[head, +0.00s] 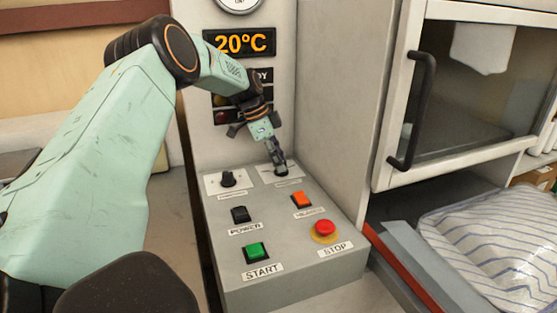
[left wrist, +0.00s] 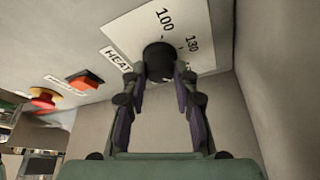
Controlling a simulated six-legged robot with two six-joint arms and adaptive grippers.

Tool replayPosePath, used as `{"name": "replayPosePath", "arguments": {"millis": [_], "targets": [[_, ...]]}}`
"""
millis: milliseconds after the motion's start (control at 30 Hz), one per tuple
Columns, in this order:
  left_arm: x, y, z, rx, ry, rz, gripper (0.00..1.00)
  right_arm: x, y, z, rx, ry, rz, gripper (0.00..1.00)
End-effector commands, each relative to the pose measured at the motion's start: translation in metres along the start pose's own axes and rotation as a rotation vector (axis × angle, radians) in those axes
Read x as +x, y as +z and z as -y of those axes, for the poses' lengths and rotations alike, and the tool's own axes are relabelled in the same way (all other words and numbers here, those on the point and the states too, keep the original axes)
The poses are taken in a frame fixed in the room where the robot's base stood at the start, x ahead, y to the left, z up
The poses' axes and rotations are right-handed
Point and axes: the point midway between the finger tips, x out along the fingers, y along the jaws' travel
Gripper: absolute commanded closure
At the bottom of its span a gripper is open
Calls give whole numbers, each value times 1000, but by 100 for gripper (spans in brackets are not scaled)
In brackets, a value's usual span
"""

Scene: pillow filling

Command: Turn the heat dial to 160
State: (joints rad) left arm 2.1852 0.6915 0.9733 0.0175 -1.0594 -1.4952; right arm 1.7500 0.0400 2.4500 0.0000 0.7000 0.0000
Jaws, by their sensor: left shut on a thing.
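The heat dial is a black knob (left wrist: 158,60) on a white plate (left wrist: 180,25) marked HEAT, 100 and 130 in the left wrist view. In the head view its plate (head: 268,177) is at the back right of the grey control panel. My left gripper (left wrist: 161,78) is shut on the knob, with a finger on each side of it. In the head view the left gripper (head: 280,168) reaches down onto the dial from above and mostly hides it. The dial's pointer cannot be made out. The display (head: 240,43) above reads 20°C. My right gripper is not in view.
The panel also bears another black knob (head: 228,178), a black power switch (head: 240,214), an orange switch (head: 301,199), a green start button (head: 257,252) and a red stop button (head: 324,229). A glazed door with a black handle (head: 411,110) and a striped pillow (head: 495,235) are at the right.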

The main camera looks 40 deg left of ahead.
Motion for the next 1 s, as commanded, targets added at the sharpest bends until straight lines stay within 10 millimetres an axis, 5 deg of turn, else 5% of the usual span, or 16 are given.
{"name": "replayPosePath", "arguments": {"millis": [267, 300, 567, 1000], "targets": [[0, -1, 0, 0, -1, -1, 100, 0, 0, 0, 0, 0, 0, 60], [0, -1, 0, 0, 0, -1, 71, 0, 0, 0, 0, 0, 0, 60], [0, 0, 0, 0, 1, 0, 49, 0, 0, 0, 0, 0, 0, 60], [-13, -6, 0, 2, -2, -1, 49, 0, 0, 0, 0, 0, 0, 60]]}}
